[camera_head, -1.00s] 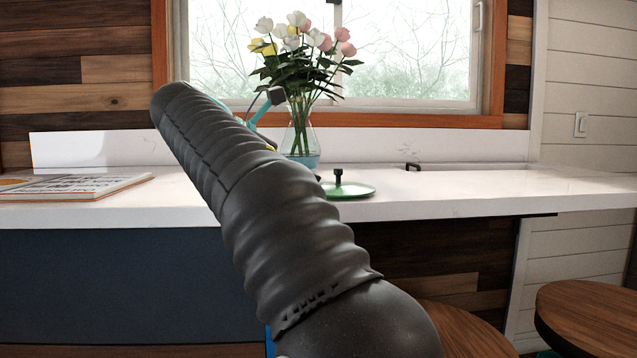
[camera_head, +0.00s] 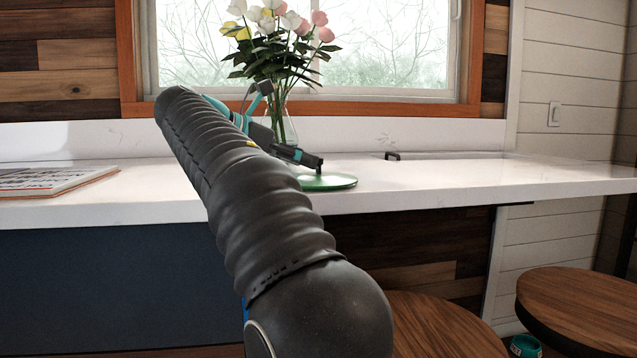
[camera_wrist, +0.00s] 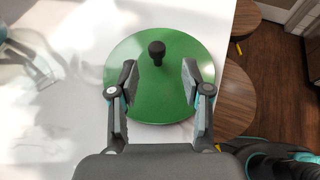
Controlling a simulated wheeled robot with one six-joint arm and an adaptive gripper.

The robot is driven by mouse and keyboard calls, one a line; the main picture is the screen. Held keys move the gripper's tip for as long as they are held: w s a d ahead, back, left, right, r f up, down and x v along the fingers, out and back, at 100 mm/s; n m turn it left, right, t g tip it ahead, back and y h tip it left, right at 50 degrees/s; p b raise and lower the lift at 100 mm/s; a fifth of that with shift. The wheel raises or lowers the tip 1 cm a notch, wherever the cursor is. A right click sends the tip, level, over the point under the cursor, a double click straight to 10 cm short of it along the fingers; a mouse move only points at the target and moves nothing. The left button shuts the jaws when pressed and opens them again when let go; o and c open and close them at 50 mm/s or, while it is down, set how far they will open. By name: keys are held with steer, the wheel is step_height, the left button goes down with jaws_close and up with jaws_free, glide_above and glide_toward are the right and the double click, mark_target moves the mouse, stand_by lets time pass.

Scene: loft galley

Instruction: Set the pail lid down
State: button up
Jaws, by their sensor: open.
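The pail lid is a green disc with a black knob. In the head view the lid (camera_head: 335,183) lies flat on the white counter, near its front edge. In the wrist view the lid (camera_wrist: 160,100) fills the middle, and its right side reaches the counter's edge. Its knob (camera_wrist: 157,52) stands upright just beyond and between my fingertips, with no visible contact. My gripper (camera_wrist: 159,70) is open and empty over the lid, one finger on each side.
A glass vase of flowers (camera_head: 285,118) stands close behind my gripper. A magazine (camera_head: 55,180) lies at the counter's left. A small black handle (camera_head: 392,155) is at the back. The counter's right is clear. Wooden stools (camera_head: 580,300) stand in front.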

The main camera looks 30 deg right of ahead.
mark_target(319, 174)
steer(key=b+x, duration=0.1)
steer(key=x, duration=0.4)
steer(key=shift+w+d, duration=0.15)
jaws_close()
